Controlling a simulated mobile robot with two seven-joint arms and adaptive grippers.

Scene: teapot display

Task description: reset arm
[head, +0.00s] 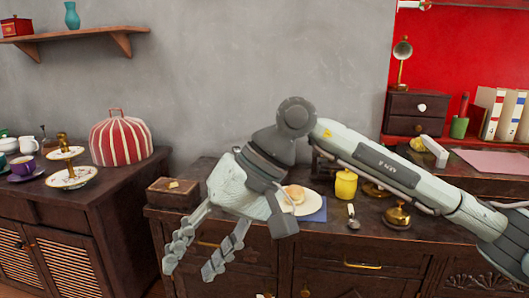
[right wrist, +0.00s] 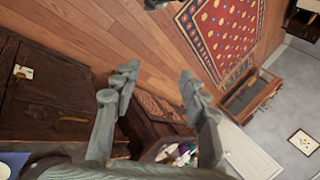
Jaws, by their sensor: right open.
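My right arm reaches in from the right in the head view and bends down over the dark wooden cabinet (head: 330,252). My right gripper (head: 192,266) is open and empty, its fingers pointing down in front of the cabinet. In the right wrist view the spread fingers of the right gripper (right wrist: 158,78) have nothing between them, with the wood floor beyond. The left gripper does not show in the head view. A small grey piece at the top edge of the right wrist view is too cut off to tell.
Near the right hand are a wooden box (head: 173,192), a bun (head: 293,194) on a plate, a yellow jar (head: 346,184) and a brass bell (head: 397,214). A striped cosy (head: 121,140) and tiered stand (head: 71,176) stand left. The wrist view shows a patterned rug (right wrist: 222,35).

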